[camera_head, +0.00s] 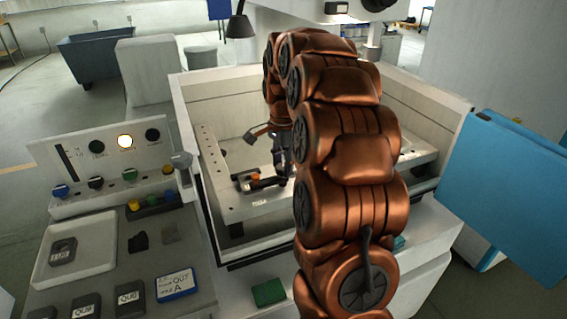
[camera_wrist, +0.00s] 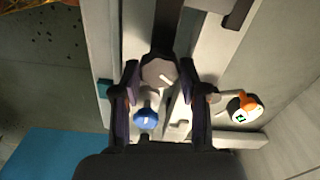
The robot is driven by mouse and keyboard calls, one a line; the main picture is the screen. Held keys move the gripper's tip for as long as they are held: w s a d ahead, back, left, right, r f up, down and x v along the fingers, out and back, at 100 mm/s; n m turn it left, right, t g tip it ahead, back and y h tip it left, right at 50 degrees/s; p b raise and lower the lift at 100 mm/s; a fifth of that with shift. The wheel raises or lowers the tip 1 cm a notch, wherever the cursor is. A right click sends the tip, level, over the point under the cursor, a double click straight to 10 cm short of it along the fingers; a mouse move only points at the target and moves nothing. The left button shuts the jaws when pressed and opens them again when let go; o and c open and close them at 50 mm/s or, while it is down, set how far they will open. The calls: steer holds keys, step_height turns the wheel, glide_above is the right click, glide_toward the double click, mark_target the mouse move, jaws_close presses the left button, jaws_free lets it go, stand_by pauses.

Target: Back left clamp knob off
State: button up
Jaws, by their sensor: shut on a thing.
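My gripper (camera_head: 283,158) reaches down into the machine's open tank, partly hidden behind my arm. In the wrist view its two dark fingers (camera_wrist: 159,74) stand on either side of a grey many-sided knob (camera_wrist: 156,71) with a white mark, and are shut on it. The knob sits at the end of a dark clamp bar (camera_wrist: 165,28). A blue knob (camera_wrist: 146,119) with a white mark lies between the fingers, closer to the palm. An orange knob (camera_wrist: 248,103) shows to the right; in the head view an orange knob (camera_head: 256,177) is on a dark clamp at left.
The tank has pale raised walls (camera_head: 184,110) around a light frame (camera_head: 228,208). A control panel (camera_head: 110,165) and a white tray (camera_head: 88,268) stand at left. A blue panel (camera_head: 510,195) stands at right. A green block (camera_head: 268,292) lies in front.

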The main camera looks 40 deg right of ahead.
steer(key=shift+f+n+b, duration=0.1)
steer(key=shift+n+b, duration=0.2)
steer(key=shift+f+n+b, duration=0.1)
steer(key=shift+n+b, duration=0.75)
steer(key=shift+n, duration=0.05)
steer(key=n+b, duration=0.1)
steer(key=n, duration=0.1)
steer(key=shift+n+b, duration=0.3)
steer(key=shift+b, duration=0.05)
steer(key=n+b, duration=0.1)
steer(key=n, duration=0.3)
steer(key=shift+b, duration=0.3)
steer(key=shift+n, duration=1.7)
steer(key=shift+r+b, duration=0.2)
steer(key=shift+b, duration=0.1)
steer(key=o, duration=1.1)
steer(key=shift+o, duration=0.2)
